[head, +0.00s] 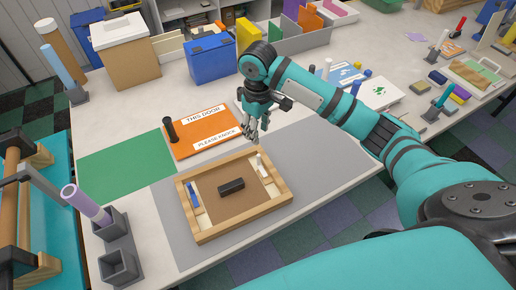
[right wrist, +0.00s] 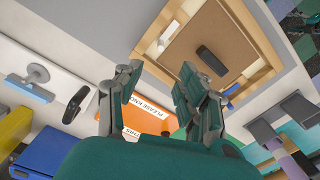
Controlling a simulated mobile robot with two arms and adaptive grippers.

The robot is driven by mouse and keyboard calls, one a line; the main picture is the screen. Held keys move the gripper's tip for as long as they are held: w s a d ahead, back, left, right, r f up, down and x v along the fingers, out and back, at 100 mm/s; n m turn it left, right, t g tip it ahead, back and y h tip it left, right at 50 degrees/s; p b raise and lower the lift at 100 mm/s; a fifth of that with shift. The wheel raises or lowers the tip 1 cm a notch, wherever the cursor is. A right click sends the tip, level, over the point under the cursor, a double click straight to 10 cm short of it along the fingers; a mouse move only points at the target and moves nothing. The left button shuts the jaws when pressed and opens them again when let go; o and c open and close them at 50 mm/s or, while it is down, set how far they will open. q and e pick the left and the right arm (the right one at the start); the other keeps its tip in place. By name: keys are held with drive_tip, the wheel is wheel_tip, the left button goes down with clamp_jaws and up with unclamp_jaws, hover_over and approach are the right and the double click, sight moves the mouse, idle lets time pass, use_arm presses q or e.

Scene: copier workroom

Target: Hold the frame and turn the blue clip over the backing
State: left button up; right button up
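The wooden frame (head: 240,230) lies flat on the grey mat, with its brown backing (head: 222,208) inside. The blue clip (head: 194,196) is at the frame's left inner edge, roughly along that rail; it also shows in the right wrist view (right wrist: 232,90). A white clip (head: 262,168) is at the opposite inner edge. A dark block (head: 231,186) lies on the backing, and it also shows in the right wrist view (right wrist: 211,60). My right gripper (head: 258,134) is above the table just beyond the frame's far side, open and empty in the right wrist view (right wrist: 159,74). My left gripper is out of view.
An orange door sign (head: 190,146) lies behind the frame and a green sheet (head: 125,160) to its left. Grey holders (head: 118,265) with a lilac tube (head: 85,204) stand at the left. A blue box (head: 211,60) stands behind. The grey mat (head: 320,165) is clear right of the frame.

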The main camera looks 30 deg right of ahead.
sight(258, 155)
wheel_tip(258, 155, down, 12)
drive_tip(key=shift+f+p, duration=0.1)
drive_tip(key=shift+p, duration=0.85)
drive_tip(key=shift+c, duration=0.5)
clamp_jaws()
idle(0.4)
